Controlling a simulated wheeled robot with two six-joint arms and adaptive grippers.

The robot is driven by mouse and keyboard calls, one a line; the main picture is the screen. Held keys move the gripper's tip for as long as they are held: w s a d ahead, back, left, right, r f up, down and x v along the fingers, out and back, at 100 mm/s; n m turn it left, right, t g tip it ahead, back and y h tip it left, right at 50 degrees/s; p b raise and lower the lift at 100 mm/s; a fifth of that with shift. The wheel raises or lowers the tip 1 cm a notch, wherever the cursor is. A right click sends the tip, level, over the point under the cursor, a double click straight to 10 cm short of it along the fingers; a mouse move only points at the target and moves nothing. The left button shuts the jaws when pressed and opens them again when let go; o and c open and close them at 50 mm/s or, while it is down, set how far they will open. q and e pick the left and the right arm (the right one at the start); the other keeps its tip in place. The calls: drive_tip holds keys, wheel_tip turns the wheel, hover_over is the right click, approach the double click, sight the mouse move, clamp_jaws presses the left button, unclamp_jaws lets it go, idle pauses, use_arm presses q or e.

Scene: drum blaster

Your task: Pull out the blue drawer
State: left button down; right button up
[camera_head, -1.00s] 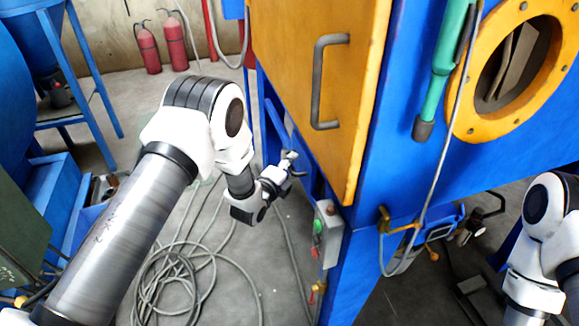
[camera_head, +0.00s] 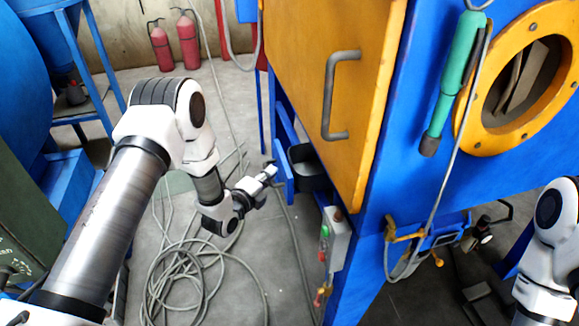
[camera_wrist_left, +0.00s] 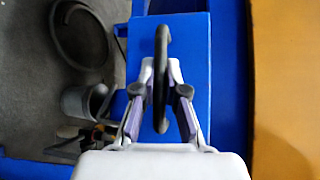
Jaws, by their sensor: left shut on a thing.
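The blue drawer (camera_head: 279,182) is at the left side of the blue cabinet, low down, and stands partly out, with its dark inside showing behind the front. In the left wrist view its flat blue front (camera_wrist_left: 195,60) carries a dark curved handle (camera_wrist_left: 161,50). My left gripper (camera_head: 270,172) is at the drawer front. In the left wrist view its fingers (camera_wrist_left: 161,93) are closed on the handle from both sides. My right gripper is out of view; only part of that arm shows at the right edge.
The blue cabinet (camera_head: 395,170) has an orange door (camera_head: 310,60) with a grey handle above the drawer. A small switch box (camera_head: 336,240) is on the cabinet leg. Coiled cable (camera_head: 195,270) lies on the floor below my left arm. Red extinguishers (camera_head: 161,48) stand at the back wall.

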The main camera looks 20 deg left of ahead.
use_arm(q)
drive_tip(key=s+a+p, duration=0.2)
drive_tip(key=s+a, duration=0.2)
drive_tip(key=a, duration=0.2)
drive_tip(key=shift+s+a+p, duration=0.25)
drive_tip(key=shift+p, duration=0.15)
drive_tip(key=c, duration=1.2)
unclamp_jaws()
drive_tip(key=v, duration=1.2)
